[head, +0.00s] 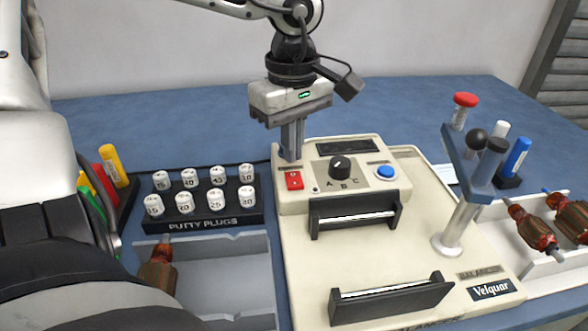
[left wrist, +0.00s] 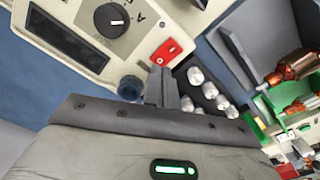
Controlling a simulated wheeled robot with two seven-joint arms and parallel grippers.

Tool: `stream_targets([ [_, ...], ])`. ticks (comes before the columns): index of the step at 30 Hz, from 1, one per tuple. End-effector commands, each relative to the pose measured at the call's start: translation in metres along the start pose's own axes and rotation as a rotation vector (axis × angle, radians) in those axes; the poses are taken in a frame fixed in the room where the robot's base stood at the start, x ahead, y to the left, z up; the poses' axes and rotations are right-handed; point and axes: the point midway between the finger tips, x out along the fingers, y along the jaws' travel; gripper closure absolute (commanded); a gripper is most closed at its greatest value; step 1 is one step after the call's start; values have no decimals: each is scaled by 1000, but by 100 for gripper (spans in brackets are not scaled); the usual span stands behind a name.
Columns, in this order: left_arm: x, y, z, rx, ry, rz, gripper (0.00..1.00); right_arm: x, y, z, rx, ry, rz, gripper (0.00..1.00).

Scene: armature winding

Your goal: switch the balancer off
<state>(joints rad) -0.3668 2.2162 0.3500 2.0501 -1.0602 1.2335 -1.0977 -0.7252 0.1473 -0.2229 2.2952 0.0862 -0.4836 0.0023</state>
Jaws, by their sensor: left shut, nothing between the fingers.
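The balancer (head: 300,255) is a cream machine with a raised control panel at its back. The panel carries a red rocker switch (head: 294,180), a black A-B-C knob (head: 340,167), a blue button (head: 385,171) and a dark display (head: 347,146). My left gripper (head: 291,157) is shut and empty, pointing down just behind the red switch at the panel's left edge. In the left wrist view the red switch (left wrist: 166,52) lies close beside the fingertips (left wrist: 160,72); I cannot tell whether they touch it. My right gripper is not in view.
A black rack of white putty plugs (head: 205,203) stands left of the balancer, with a grey tray (head: 220,275) in front. A post with a blue arm (head: 465,165) rises at the right. Armatures (head: 530,225) lie in a white tray there. Blue table (head: 180,120) behind is clear.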

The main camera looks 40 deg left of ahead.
Motion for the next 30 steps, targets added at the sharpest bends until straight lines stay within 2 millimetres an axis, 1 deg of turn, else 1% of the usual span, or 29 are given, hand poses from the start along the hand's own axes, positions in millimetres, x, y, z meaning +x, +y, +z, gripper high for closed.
stream_targets([
  [1,-8,0,0,0,0,1,100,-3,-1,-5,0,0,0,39],
  [14,-41,0,0,0,1,1,100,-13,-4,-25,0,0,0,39],
  [30,-41,0,0,0,1,0,100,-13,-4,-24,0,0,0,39],
])
